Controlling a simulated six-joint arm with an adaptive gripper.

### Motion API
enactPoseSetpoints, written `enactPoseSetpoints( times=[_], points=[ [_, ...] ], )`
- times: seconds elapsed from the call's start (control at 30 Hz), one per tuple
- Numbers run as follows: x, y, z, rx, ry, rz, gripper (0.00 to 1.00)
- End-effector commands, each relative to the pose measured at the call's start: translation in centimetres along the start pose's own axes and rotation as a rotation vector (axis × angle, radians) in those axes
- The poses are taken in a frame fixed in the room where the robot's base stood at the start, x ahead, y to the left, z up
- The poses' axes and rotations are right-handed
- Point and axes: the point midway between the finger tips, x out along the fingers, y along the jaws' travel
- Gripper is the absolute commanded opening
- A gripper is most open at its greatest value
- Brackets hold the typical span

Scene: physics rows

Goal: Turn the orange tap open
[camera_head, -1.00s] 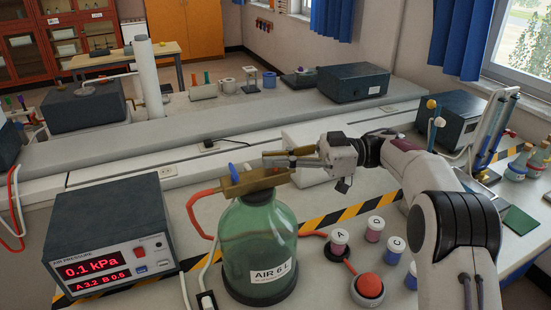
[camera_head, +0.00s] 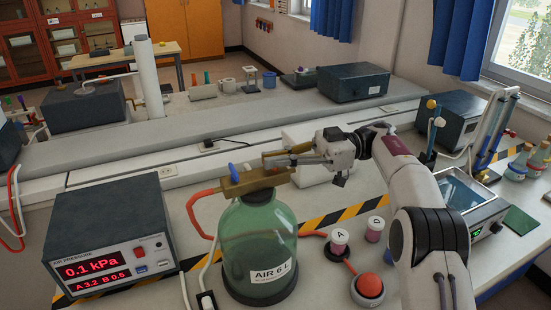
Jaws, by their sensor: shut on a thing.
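A green glass bottle (camera_head: 258,240) labelled "AIR 6 L" stands on the bench with a brass valve block (camera_head: 255,181) on top. A blue tap handle (camera_head: 234,173) stands up at the block's left end. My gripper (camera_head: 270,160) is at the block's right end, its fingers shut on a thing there. That place fits the orange tap, but the fingers hide its handle, so I cannot see its angle.
An orange hose (camera_head: 204,197) leaves the block's left side. The pressure meter (camera_head: 110,240) reads 0.1 kPa. Labelled pots (camera_head: 338,241) and a red-topped round piece (camera_head: 369,289) stand right of the bottle, beneath my arm. A scale (camera_head: 474,198) stands farther right.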

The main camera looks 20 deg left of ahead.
Motion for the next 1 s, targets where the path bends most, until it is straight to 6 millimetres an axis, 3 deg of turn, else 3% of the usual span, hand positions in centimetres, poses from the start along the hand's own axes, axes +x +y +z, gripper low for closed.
enactPoseSetpoints(
  times=[0.33,0.4,0.43,1.0],
  points=[
    [0.12,-0.05,-0.28,-0.005,0.003,-0.003,0.0],
    [0.12,-0.05,-0.28,-0.005,0.003,-0.003,0.19],
    [0.12,-0.04,-0.26,-0.005,0.002,-0.003,0.23],
    [0.02,0.0,-0.06,-0.001,0.0,0.001,0.23]
  ],
)
